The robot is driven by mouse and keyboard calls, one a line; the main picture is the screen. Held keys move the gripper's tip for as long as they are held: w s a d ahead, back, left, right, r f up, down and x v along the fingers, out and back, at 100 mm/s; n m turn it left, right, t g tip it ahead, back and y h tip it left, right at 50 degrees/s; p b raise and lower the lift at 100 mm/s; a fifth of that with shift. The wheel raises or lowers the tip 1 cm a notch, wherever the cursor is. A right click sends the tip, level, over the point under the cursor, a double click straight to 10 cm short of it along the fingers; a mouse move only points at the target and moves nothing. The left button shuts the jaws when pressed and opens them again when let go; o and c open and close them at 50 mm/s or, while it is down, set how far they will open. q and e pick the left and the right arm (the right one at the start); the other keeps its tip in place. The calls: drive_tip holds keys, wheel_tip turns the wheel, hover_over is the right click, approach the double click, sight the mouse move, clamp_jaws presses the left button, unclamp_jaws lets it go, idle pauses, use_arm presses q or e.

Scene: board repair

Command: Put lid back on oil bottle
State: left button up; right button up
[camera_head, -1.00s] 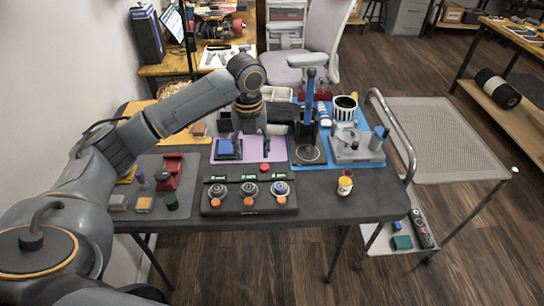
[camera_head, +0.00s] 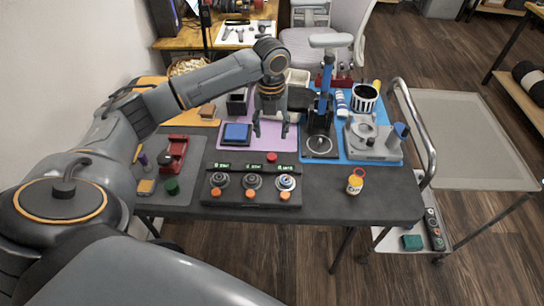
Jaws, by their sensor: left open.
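A small yellow and white bottle (camera_head: 354,186), which looks like the oil bottle, stands upright near the front right of the dark table. A small red-orange ring-shaped piece (camera_head: 359,172) shows just behind its top. It may be the lid, but it is too small to be sure. My left gripper (camera_head: 270,133) points down above the purple mat (camera_head: 270,144), right of a blue block. Its fingers are apart with nothing between them. It is well behind and left of the bottle. My right gripper is not in view.
A control box with dials (camera_head: 251,184) stands left of the bottle. A black and blue stand (camera_head: 321,125) and a grey fixture (camera_head: 373,138) stand behind it. A metal cart (camera_head: 470,130) is at the right. The table around the bottle is mostly clear.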

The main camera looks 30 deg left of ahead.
sight(272, 155)
use_arm(q)
wheel_tip(272, 155, down, 3)
drive_tip(key=shift+f, duration=0.65)
wheel_tip(272, 155, down, 5)
drive_tip(key=shift+s+d+r, duration=0.1)
drive_tip(key=shift+d, duration=0.05)
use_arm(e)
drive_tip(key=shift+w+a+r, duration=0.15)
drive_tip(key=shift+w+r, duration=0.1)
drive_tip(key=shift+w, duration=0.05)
use_arm(q)
drive_tip(key=c, duration=0.8)
